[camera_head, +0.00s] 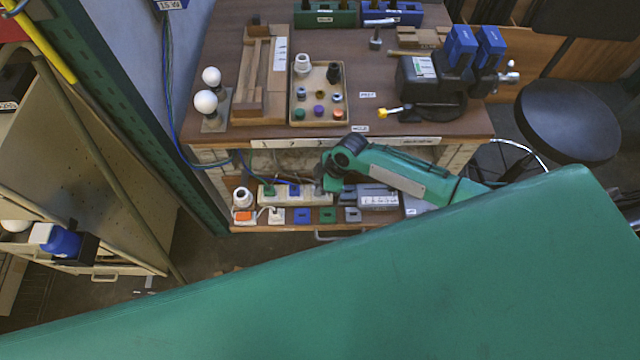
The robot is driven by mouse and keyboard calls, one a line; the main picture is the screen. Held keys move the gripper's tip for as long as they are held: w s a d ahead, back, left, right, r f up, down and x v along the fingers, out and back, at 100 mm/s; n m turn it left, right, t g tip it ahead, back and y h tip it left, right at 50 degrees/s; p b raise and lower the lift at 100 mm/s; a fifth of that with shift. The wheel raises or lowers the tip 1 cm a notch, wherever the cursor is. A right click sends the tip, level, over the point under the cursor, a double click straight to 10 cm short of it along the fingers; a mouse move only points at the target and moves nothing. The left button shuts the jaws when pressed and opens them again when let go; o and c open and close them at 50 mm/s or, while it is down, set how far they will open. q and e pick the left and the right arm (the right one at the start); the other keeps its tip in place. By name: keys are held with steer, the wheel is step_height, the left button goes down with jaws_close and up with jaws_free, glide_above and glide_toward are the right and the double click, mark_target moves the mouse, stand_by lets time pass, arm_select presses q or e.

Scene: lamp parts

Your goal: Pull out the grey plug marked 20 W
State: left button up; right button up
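A pale power strip (283,199) lies on the low shelf under the workbench top. A green plug (268,190) and a blue plug (293,190) sit in it. A small grey shape that looks like the grey plug (307,189) is at the strip's right end, partly covered by my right gripper; its 20 W mark is not readable. My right gripper (322,188) reaches in from the right and points down at that end. Its fingers are dark and small, so I cannot tell whether they are open or touch the plug. My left gripper is not in view.
The bench top (330,133) overhangs the low shelf (300,226). Grey boxes (378,197) stand right of the gripper. A vise (432,85) and two bulbs (207,101) are on top.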

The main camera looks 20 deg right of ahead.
jaws_close()
steer(key=shift+w+r+p, duration=0.1)
steer(key=shift+r+p, duration=0.3)
steer(key=shift+r, duration=0.1)
steer(key=shift+r, duration=0.25)
stand_by(0.5)
steer(key=shift+r+p, duration=2.4)
steer(key=shift+p, duration=0.1)
